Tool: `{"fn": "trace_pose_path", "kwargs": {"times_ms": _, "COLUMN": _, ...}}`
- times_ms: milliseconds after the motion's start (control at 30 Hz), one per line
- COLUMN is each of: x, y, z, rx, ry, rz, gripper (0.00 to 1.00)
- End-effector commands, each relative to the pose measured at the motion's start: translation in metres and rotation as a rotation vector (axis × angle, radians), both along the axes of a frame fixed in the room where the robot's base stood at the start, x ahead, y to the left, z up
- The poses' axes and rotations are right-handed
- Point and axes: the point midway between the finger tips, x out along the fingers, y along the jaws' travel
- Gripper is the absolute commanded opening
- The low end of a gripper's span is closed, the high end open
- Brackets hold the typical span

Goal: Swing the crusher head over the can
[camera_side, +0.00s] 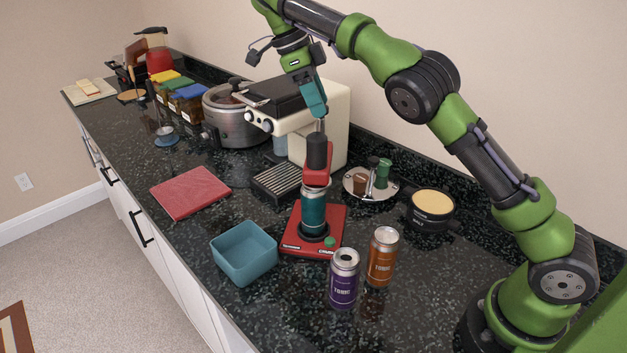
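The can crusher has a red base (334,218) with a green button on the dark counter. A teal can (313,212) stands upright on the base. The red crusher head (318,166), with a black cylinder (317,148) on top, shows just above the can's top in this view. I cannot tell whether it is exactly aligned over the can. My gripper (318,113) points down just above the black cylinder. Its teal fingers are seen edge-on, so their opening is hidden, and contact with the cylinder is unclear.
A purple can (344,280) and an orange can (382,258) stand in front of the crusher. A teal bin (244,253) is to its left. A coffee machine (320,125) stands close behind. A round tray (357,184) and a black tin (431,212) are to the right.

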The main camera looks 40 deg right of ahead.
Motion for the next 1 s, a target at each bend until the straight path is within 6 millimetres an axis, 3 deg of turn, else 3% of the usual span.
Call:
{"fn": "trace_pose_path", "kwargs": {"times_ms": 67, "x": 0.0, "y": 0.0, "z": 0.0, "rx": 0.0, "ry": 0.0, "rz": 0.0, "gripper": 0.59}}
{"fn": "trace_pose_path", "kwargs": {"times_ms": 567, "x": -0.0008, "y": 0.0013, "z": 0.0002, "rx": 0.003, "ry": 0.001, "rz": 0.062, "gripper": 0.59}}
{"fn": "trace_pose_path", "kwargs": {"times_ms": 1000, "x": -0.0057, "y": 0.0037, "z": 0.0006, "rx": 0.004, "ry": 0.0, "rz": 0.529, "gripper": 0.59}}
